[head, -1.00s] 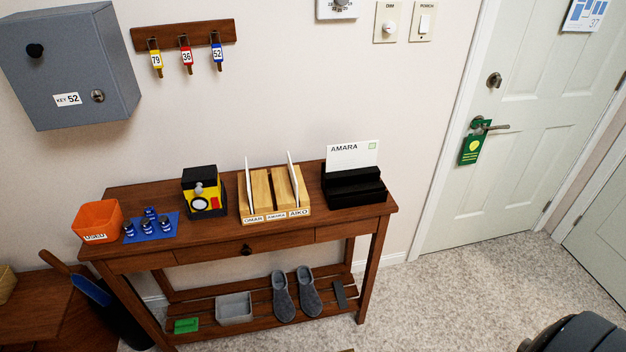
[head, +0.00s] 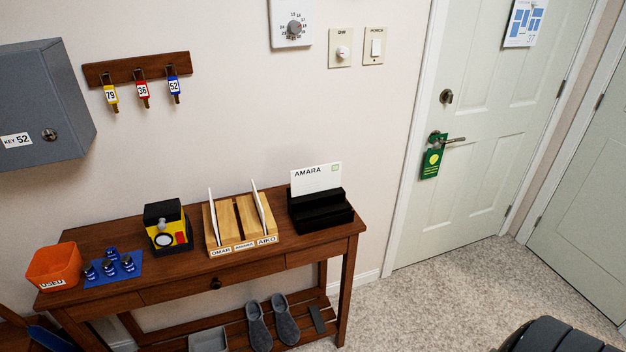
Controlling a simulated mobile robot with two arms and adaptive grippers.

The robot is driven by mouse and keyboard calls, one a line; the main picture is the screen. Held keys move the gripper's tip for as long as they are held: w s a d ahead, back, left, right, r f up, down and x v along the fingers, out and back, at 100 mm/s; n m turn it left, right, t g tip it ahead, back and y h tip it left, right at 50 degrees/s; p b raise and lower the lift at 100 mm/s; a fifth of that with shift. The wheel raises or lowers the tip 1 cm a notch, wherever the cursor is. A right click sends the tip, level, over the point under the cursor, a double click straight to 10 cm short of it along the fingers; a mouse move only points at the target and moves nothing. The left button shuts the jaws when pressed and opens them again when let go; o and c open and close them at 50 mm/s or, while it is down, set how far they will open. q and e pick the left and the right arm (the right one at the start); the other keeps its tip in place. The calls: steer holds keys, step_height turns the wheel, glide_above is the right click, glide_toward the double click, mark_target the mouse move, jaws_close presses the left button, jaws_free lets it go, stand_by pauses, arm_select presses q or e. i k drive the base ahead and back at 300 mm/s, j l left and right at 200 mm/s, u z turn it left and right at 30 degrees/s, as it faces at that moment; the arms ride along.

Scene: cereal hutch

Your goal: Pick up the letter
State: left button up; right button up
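A white letter (head: 316,180) marked AMARA, with a green stamp at its upper right, stands upright in a black stepped holder (head: 321,211) at the right end of the wooden console table. Left of it is a wooden sorter (head: 228,226) with slots labelled OMAR, AMARA and AIKO. White envelopes stand in the OMAR slot (head: 214,215) and the AIKO slot (head: 260,207); the middle AMARA slot looks empty. Neither of my grippers is recognisable in the head view. A dark rounded part at the lower right corner shows no fingers.
Slippers (head: 272,322) lie on the lower shelf. A grey key box (head: 40,105) hangs at left. Floor right of the table is clear.

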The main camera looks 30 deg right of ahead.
mark_target(320, 178)
steer(key=l+u, duration=0.2)
steer(key=l, duration=0.35)
steer(key=k+l+u, duration=0.15)
steer(key=l, duration=0.4)
steer(key=l+u, duration=0.2)
steer(key=l, duration=0.3)
steer(key=k+l+u, duration=0.2)
steer(key=l, duration=0.35)
steer(key=i, duration=0.05)
